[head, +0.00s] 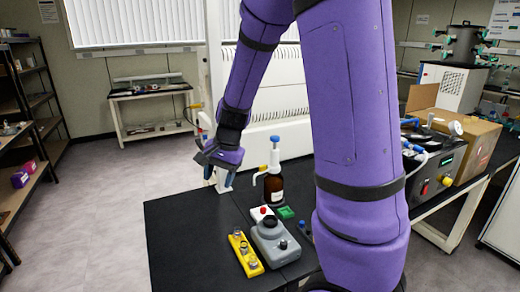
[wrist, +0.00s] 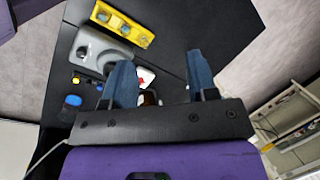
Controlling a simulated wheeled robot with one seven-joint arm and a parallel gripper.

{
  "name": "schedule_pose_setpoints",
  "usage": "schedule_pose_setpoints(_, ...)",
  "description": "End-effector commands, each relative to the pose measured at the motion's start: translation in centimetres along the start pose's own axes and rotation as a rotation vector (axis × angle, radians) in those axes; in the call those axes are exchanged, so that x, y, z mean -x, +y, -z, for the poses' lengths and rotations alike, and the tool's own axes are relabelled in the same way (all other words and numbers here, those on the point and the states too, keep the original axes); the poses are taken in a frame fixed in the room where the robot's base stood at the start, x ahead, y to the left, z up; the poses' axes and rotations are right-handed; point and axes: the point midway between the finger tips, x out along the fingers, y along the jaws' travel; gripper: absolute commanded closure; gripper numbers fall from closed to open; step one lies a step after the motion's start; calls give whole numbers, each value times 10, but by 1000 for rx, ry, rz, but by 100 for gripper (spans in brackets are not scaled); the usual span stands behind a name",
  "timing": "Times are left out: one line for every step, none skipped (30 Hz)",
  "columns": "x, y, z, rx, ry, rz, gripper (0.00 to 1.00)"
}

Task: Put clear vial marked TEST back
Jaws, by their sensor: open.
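My gripper (head: 218,178) is open and empty above the black bench, near the brown bottle. In the wrist view my gripper (wrist: 158,59) has its two blue fingers wide apart with only bench between the tips. A yellow rack (head: 248,256) holds small clear vials, one near its far end (head: 238,233) and one near its near end (head: 252,265). The yellow rack (wrist: 133,33) also shows beyond the fingers in the wrist view. No TEST marking is readable, so I cannot tell which vial bears it.
A grey mixer (head: 275,242) stands beside the rack, with a green block (head: 285,212) and a red-topped white item (head: 262,212) behind it. A brown dispenser bottle (head: 273,187) stands near my gripper. The bench's left part (head: 185,235) is clear.

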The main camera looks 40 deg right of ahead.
Motion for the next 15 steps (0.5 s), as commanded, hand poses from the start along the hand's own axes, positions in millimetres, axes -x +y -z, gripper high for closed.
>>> schedule_pose_setpoints(17,1,-11,57,3,23,47)
schedule_pose_setpoints(25,1,-17,92,4,31,47)
schedule_pose_setpoints(35,3,-25,138,7,41,47)
schedule_pose_setpoints(43,5,-32,173,10,47,47)
schedule_pose_setpoints(50,6,-38,208,15,54,47)
schedule_pose_setpoints(61,9,-46,255,23,62,47)
schedule_pose_setpoints(68,11,-52,289,29,67,47)
schedule_pose_setpoints(75,14,-58,325,36,71,47)
schedule_pose_setpoints(84,17,-66,371,48,77,47)
schedule_pose_setpoints(91,20,-72,406,57,80,47)
schedule_pose_setpoints(98,24,-78,441,67,82,47)
schedule_pose_setpoints(106,28,-86,486,82,84,47)
schedule_pose_setpoints(112,32,-91,521,95,84,47)
schedule_pose_setpoints(118,36,-97,553,108,85,47)
schedule_pose_setpoints(126,41,-104,600,127,83,47)
